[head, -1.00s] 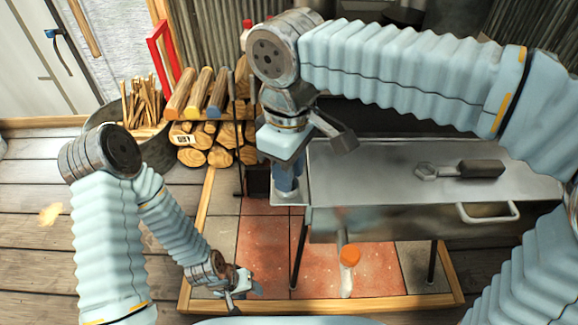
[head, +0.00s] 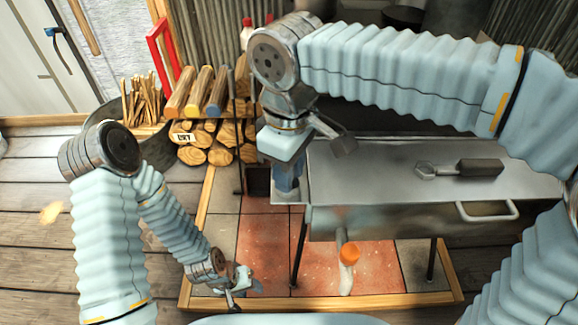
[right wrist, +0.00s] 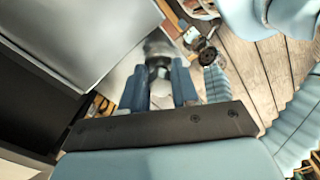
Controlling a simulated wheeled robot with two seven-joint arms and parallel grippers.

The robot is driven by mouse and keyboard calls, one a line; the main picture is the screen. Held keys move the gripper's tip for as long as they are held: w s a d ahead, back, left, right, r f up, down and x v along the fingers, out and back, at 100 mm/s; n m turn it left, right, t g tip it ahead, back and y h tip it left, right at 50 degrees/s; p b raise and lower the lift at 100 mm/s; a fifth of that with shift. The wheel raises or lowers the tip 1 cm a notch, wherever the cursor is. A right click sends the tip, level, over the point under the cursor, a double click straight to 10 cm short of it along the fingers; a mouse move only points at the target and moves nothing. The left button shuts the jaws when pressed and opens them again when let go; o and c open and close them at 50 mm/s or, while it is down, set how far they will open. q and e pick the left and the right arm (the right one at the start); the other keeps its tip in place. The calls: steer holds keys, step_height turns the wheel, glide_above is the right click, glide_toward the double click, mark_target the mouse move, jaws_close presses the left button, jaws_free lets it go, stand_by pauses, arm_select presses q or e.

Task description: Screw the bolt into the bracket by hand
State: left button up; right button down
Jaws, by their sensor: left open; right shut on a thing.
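My right gripper (head: 287,185) points down at the left front corner of the grey metal stove (head: 375,165). In the right wrist view its two blue fingers (right wrist: 159,88) are shut on a small dark metal piece (right wrist: 160,71), which looks like the bolt. A rounded grey part lies just beyond the fingertips, and a pale flat plate (head: 287,198), probably the bracket, is under them. I cannot tell how deep the bolt sits or whether it is straight. My left gripper (head: 241,287) is open and empty, low over the tiled floor, apart from the stove.
A wrench-like tool (head: 465,169) with a dark handle lies on the stove top. A front handle (head: 488,211) sticks out. Stacked firewood (head: 205,145) and a kindling bucket (head: 150,140) stand behind at left.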

stand_by(0.4)
steer(key=c, duration=0.8)
jaws_free()
step_height(320, 180, up, 3)
steer(key=p, duration=0.3)
steer(key=shift+r, duration=1.45)
